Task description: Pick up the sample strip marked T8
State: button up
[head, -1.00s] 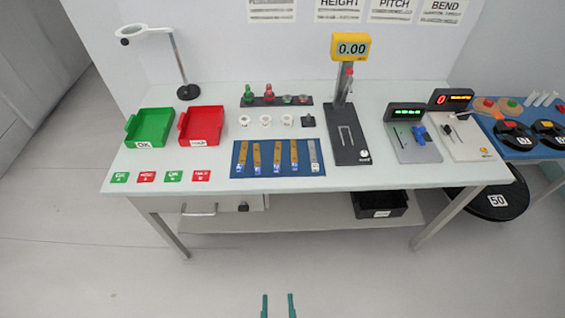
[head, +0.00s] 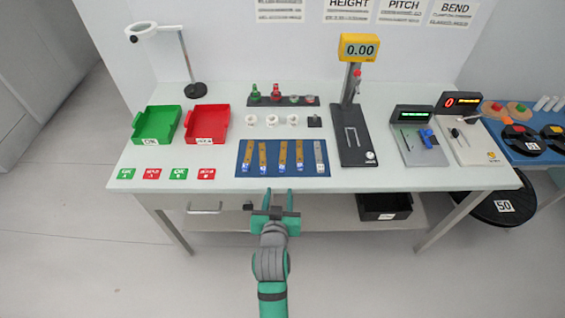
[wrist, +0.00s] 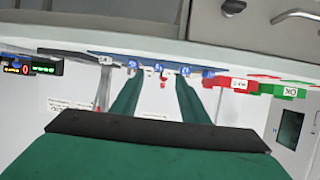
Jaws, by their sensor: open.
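Several narrow sample strips lie side by side on a blue mat (head: 272,172) near the table's front edge. Most are brown-gold, such as the leftmost strip (head: 219,153); the rightmost strip (head: 320,153) is grey. Each has a small label at its near end, too small to read, so I cannot tell which is T8. My gripper (head: 279,194) is open and empty, in front of the table edge and just short of the mat in the head view. In the wrist view its green fingers (wrist: 160,80) point toward the mat edge (wrist: 112,58) and its labels.
A green tray (head: 157,138) and a red tray (head: 206,140) stand at the left. A gauge stand (head: 354,145) with a yellow display is right of the mat. White round parts (head: 271,120) sit behind it. A drawer handle (head: 204,209) juts below the tabletop.

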aim_at(282, 168)
jog(key=x, duration=0.4)
jog(key=r+x, duration=0.1)
jog(key=x, duration=0.3)
jog(key=r+x, duration=0.1)
jog(key=x, duration=0.2)
jog(key=shift+x, duration=0.8)
jog(key=shift+d+r, duration=0.1)
jog(key=shift+c, duration=0.6)
grip_shut()
